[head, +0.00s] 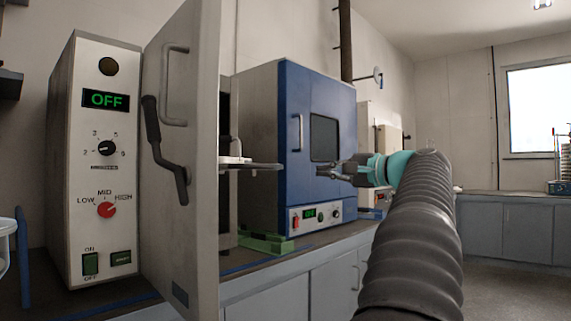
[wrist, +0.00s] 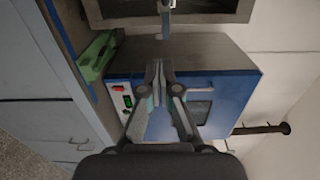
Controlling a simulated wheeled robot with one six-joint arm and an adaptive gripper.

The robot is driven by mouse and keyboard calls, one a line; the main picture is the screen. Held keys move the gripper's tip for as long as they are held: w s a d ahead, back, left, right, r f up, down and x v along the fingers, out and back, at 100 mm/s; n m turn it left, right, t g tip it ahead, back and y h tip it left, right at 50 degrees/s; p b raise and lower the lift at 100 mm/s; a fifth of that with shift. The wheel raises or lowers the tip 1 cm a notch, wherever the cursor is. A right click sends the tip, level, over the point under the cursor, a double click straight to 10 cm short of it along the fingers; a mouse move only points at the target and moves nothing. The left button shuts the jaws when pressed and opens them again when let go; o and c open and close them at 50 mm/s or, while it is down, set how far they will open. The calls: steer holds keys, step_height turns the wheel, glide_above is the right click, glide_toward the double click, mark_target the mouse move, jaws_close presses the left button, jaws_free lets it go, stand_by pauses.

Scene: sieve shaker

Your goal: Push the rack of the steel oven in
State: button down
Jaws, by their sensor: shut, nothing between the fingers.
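The steel oven (head: 98,170) stands at the left of the head view with its door (head: 185,150) swung open towards me. Its rack (head: 262,166) sticks out past the door's edge, seen almost edge-on. A small pale object (head: 236,158) stands on the rack, partly hidden by the door. In the wrist view, the rack's narrow end (wrist: 166,22) shows before the dark oven opening. My gripper (head: 319,171) is shut and empty, to the right of the rack's outer end and apart from it. Its closed fingertips (wrist: 157,63) point towards the rack. The door hides most of the oven's inside.
A blue oven (head: 290,150) stands behind the rack and my gripper, with its door closed; it also shows in the wrist view (wrist: 215,100). Grey cabinets (head: 510,225) stand at the far right.

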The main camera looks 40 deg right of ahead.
steer(key=w+a, duration=0.1)
steer(key=w, duration=1.2)
steer(key=shift+w+r+p, duration=0.15)
steer(key=shift+r+p, duration=0.25)
steer(key=shift+p, duration=0.05)
